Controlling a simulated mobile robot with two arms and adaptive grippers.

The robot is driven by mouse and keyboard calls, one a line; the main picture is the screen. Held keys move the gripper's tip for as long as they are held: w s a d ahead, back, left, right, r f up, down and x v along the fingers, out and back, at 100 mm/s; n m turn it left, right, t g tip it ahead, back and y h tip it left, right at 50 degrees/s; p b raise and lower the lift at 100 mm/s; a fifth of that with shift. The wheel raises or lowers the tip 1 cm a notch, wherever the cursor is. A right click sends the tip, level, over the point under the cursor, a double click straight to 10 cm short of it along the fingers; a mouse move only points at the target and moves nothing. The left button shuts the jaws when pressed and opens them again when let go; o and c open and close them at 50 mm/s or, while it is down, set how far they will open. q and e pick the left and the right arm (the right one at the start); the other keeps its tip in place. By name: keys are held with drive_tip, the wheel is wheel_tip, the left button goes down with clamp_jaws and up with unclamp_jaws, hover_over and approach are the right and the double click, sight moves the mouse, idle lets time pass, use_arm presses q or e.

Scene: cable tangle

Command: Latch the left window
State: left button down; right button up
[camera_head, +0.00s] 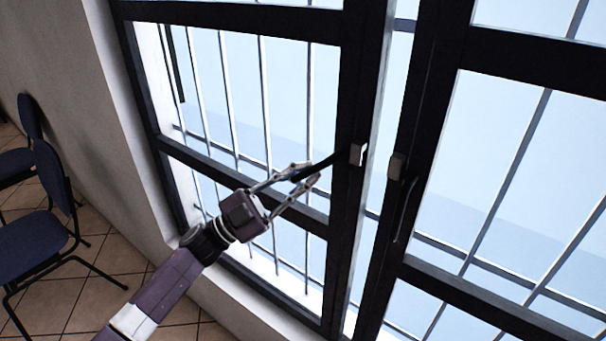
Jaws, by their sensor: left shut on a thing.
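The left window (338,215) is a dark-framed sash with glass. Its black handle (327,163) reaches left and slightly down from a pale mount (357,154) on the sash's right upright. My left gripper (305,176) comes in from the lower left and is shut on the handle's free end, with its fingers on either side of it. The fingers hide part of that end. A narrow bright gap shows between the left sash and the right window (418,110). My right gripper is not in view.
The right window has its own handle (404,212), hanging down from its mount. Light bars (228,95) run behind the glass. A pale wall (85,90) and dark blue chairs (40,238) stand at the left on a tiled floor (105,262).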

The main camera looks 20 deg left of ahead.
use_arm(q)
drive_tip(key=shift+s+d+f+g, duration=0.15)
drive_tip(key=shift+d+f, duration=0.1)
drive_tip(key=shift+f, duration=0.2)
drive_tip(key=shift+s+d+f+g, duration=0.15)
drive_tip(key=shift+d+f, duration=0.1)
drive_tip(key=shift+f, duration=0.2)
drive_tip(key=c, duration=2.3)
unclamp_jaws()
drive_tip(key=shift+w, duration=0.1)
drive_tip(key=o, duration=0.3)
drive_tip(key=shift+d+r, duration=0.15)
drive_tip(key=shift+o, duration=0.2)
drive_tip(key=a+r+b+v, duration=0.1)
drive_tip(key=b+v, duration=0.1)
drive_tip(key=v, duration=0.6)
drive_tip(key=shift+a+b, duration=0.35)
